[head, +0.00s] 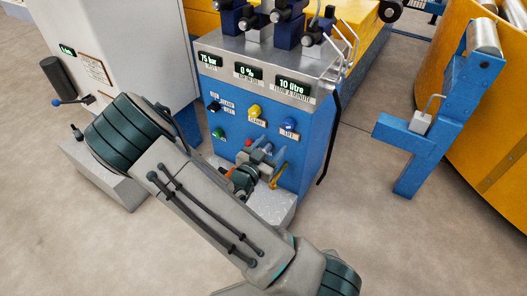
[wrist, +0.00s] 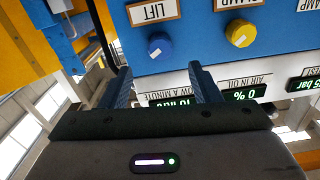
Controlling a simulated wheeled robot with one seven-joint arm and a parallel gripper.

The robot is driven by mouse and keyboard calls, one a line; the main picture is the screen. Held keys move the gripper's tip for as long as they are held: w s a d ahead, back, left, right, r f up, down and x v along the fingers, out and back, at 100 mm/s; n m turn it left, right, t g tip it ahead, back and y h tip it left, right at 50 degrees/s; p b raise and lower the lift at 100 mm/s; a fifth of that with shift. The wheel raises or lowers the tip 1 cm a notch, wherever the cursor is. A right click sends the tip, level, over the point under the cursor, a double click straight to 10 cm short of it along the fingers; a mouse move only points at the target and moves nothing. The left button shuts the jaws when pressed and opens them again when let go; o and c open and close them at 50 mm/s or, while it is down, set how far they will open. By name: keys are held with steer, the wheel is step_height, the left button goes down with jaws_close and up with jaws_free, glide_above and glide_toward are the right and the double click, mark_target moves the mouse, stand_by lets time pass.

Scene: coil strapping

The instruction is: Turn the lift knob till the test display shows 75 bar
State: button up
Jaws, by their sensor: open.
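The lift knob (head: 289,124) is blue, on the front of the blue panel. In the wrist view, the lift knob (wrist: 161,46) appears upside down with its LIFT label, a little beyond my fingertips and roughly centred between them. My gripper (head: 262,152) is open and empty, just below and left of the knob in the head view; its two fingers (wrist: 160,69) also show in the wrist view, apart from the knob. The test display (head: 208,60) reads 75 bar in green; it is cut off at the right edge of the wrist view (wrist: 302,84).
The yellow clamp knob (head: 254,111) sits left of the lift knob. Displays of 0 % (head: 247,72) and 10 litre (head: 293,86) are above. A red button (head: 248,143) and a black hose (head: 330,140) are nearby. A blue stand (head: 440,125) is at right.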

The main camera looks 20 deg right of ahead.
steer(key=shift+p+v, duration=0.3)
steer(key=shift+v, duration=1.95)
steer(key=shift+w+r, duration=0.1)
steer(key=a+r+n+g+y+p, duration=0.1)
steer(key=a+r+n+y+p, duration=0.1)
steer(key=a+r+y+p, duration=0.45)
steer(key=a+r+n+g+y+p, duration=0.1)
steer(key=r+g+y+p, duration=0.1)
steer(key=r+y+p, duration=0.5)
steer(key=a+r+n+g+y+p, duration=0.1)
steer(key=a+r+n+y+p, duration=0.15)
steer(key=r+p, duration=0.55)
steer(key=s+d+r+n+g+p, duration=0.1)
steer(key=s+r+n+p, duration=0.1)
steer(key=s+r, duration=0.3)
steer(key=s+d+r+n+g+h+p, duration=0.1)
steer(key=s+r+p, duration=0.3)
steer(key=r, duration=0.7)
steer(key=s+d+r+n+g+p, duration=0.2)
steer(key=s+d+r+n+p, duration=0.1)
steer(key=s+r, duration=0.5)
steer(key=shift+r+h, duration=0.35)
steer(key=shift+h, duration=0.05)
